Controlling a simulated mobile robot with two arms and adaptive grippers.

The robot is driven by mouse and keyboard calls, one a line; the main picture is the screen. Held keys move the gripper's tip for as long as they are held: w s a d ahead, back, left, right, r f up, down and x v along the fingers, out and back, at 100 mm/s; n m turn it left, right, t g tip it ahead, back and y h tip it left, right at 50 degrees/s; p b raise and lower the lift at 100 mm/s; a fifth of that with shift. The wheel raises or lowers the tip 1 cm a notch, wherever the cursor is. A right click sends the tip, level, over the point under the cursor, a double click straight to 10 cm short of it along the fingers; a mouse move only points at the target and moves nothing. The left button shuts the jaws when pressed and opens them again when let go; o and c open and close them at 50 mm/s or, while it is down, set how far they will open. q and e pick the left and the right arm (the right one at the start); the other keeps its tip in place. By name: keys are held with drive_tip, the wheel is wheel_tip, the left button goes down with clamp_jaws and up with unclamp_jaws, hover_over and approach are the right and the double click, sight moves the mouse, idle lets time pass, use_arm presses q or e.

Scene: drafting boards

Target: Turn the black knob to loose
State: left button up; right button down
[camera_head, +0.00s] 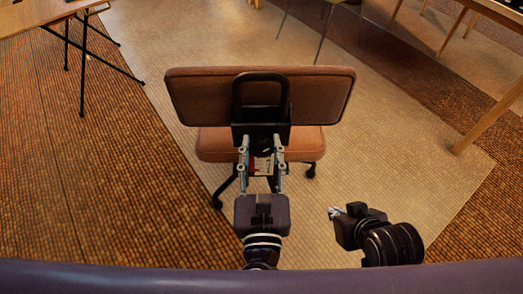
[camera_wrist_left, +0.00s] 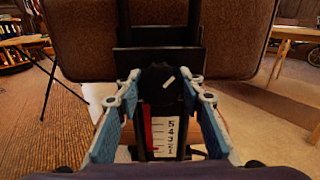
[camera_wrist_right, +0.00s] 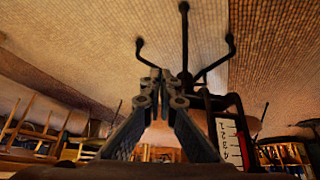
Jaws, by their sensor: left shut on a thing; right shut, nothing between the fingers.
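The black knob (camera_wrist_left: 158,78) sits low on the back of a brown chair (camera_head: 185,95), below the black bracket (camera_head: 262,78). A short white mark on the knob's face points up and to the right in the left wrist view. I cannot read any loose or tight label. My left gripper (camera_head: 261,152) is shut on the knob, one finger on each side, as the left wrist view also shows (camera_wrist_left: 160,88). My right gripper (camera_head: 336,212) is shut and empty, right of and nearer than the chair; its fingertips meet in the right wrist view (camera_wrist_right: 160,88).
A white number scale (camera_wrist_left: 166,137) with a red strip hangs below the knob, and it also shows in the right wrist view (camera_wrist_right: 231,143). A table (camera_head: 40,17) stands at the far left and wooden legs (camera_head: 490,118) at the right. The floor around the chair is clear.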

use_arm(q)
drive_tip(key=n+b, duration=0.1)
drive_tip(key=n, duration=0.1)
drive_tip(key=shift+n, duration=0.3)
drive_tip(key=shift+r, duration=0.1)
use_arm(e)
drive_tip(key=w+a+r+t+y, duration=0.1)
drive_tip(key=w+a+r+t, duration=0.2)
drive_tip(key=w+r+t, duration=0.2)
drive_tip(key=shift+w+r, duration=0.75)
drive_tip(key=shift+w, duration=1.1)
use_arm(q)
drive_tip(key=o, duration=1.2)
drive_tip(key=s, duration=0.7)
drive_tip(key=shift+s, duration=0.25)
